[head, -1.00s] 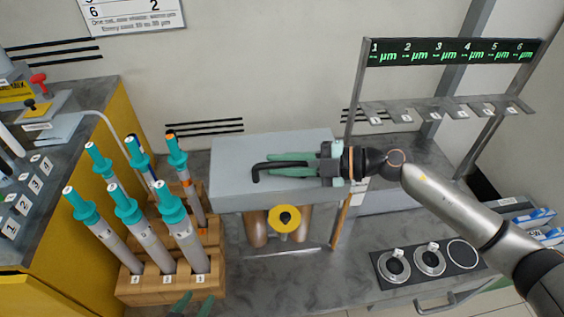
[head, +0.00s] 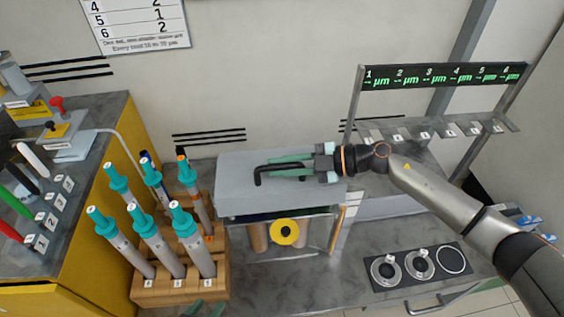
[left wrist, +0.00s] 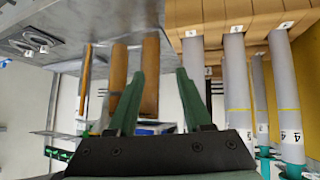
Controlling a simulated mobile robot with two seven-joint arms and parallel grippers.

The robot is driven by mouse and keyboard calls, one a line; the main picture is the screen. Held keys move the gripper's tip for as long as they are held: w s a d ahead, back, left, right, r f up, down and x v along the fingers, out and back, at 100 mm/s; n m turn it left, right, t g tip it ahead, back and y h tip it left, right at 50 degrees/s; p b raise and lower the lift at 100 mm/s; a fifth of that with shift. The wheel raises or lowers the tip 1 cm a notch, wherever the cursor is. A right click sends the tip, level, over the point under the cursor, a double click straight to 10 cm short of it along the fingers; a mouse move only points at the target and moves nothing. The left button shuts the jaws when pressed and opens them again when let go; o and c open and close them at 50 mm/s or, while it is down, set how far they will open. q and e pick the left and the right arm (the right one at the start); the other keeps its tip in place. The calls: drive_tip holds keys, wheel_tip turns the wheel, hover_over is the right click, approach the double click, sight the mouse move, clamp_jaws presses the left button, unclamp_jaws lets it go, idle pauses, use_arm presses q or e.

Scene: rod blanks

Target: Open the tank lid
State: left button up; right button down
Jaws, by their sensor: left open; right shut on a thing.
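The grey tank lid (head: 235,196) is a wide box-like cover with a black bar handle (head: 257,176) on top. My right gripper (head: 288,170) reaches in from the right and is shut on the handle. Its fingers hide part of the bar. A dark gap and a thin rim show under the lid's front edge, above the tank (head: 315,236). Brown cylinders and a yellow disc (head: 285,232) show at the tank's front. My left gripper (head: 205,308) shows only its green tips at the bottom edge. In the left wrist view it (left wrist: 160,98) is open and empty, with brown cylinders (left wrist: 151,75) beyond it.
A wooden rack (head: 180,288) with several teal-capped tubes stands left of the tank. The counter before the tank is clear.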

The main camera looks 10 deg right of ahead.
drive_tip(key=w+r+m+p, duration=0.1)
drive_tip(key=w+r+p, duration=0.1)
drive_tip(key=p, duration=0.1)
drive_tip(key=shift+w+r+g, duration=0.1)
drive_tip(key=shift+r+g, duration=0.3)
drive_tip(key=shift+w+r+m+h+p, duration=0.3)
drive_tip(key=shift+w+m+p, duration=0.3)
drive_tip(key=shift+w, duration=0.05)
drive_tip(key=shift+w+r+g, duration=0.25)
drive_tip(key=shift+w+g, duration=0.05)
drive_tip(key=shift+w, duration=0.25)
use_arm(q)
drive_tip(key=shift+n+y, duration=0.4)
drive_tip(key=shift+s+a+r, duration=0.35)
drive_tip(key=shift+a+r, duration=0.35)
drive_tip(key=shift+a, duration=0.15)
drive_tip(key=shift+s+a+r, duration=0.35)
drive_tip(key=shift+a+r, duration=0.3)
drive_tip(key=shift+a, duration=0.2)
use_arm(e)
drive_tip(key=shift+w+r, duration=0.15)
drive_tip(key=shift+w, duration=0.3)
drive_tip(key=c, duration=0.8)
unclamp_jaws()
use_arm(q)
drive_tip(key=shift+d+r, duration=0.1)
use_arm(e)
drive_tip(key=shift+d, duration=0.15)
